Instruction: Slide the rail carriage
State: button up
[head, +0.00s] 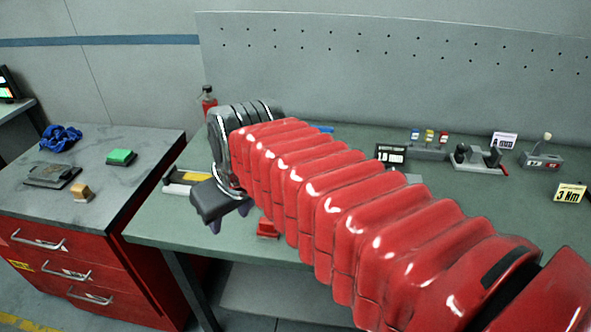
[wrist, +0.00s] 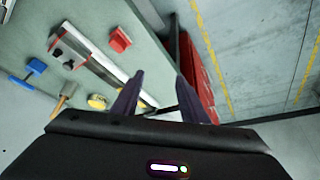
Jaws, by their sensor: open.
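In the wrist view a long pale rail (wrist: 112,68) runs diagonally along the bench. A grey block with dark parts and a red edge (wrist: 72,52), which looks like the carriage, sits towards its upper-left end. My gripper (wrist: 157,80) is open, its two dark fingers apart with nothing seen between them. The rail's lower-right end passes near the left finger. In the head view my gripper (head: 228,222) hangs at the bench's left front, and my red arm hides most of the rail's area.
A red block (wrist: 120,40) lies beside the rail; it also shows in the head view (head: 267,229). A blue item (wrist: 36,66), a wooden-handled tool (wrist: 64,96) and a yellow round item (wrist: 97,102) lie on its other side. The green bench (head: 160,228) ends near my gripper.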

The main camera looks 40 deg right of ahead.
jog(key=w+d+r, duration=0.1)
jog(key=w+d, duration=0.1)
jog(key=d, duration=1)
jog(key=w+d+r+m, duration=0.1)
jog(key=w+d, duration=0.2)
jog(key=d, duration=1)
jog(key=shift+d+r, duration=0.25)
jog(key=shift+r, duration=0.05)
jog(key=shift+w+f+g, duration=0.15)
jog(key=shift+g, duration=0.15)
jog(key=x, duration=1.3)
jog(key=shift+w+d+f, duration=0.15)
jog(key=shift+f, duration=0.1)
jog(key=shift+c, duration=0.2)
grip_shut()
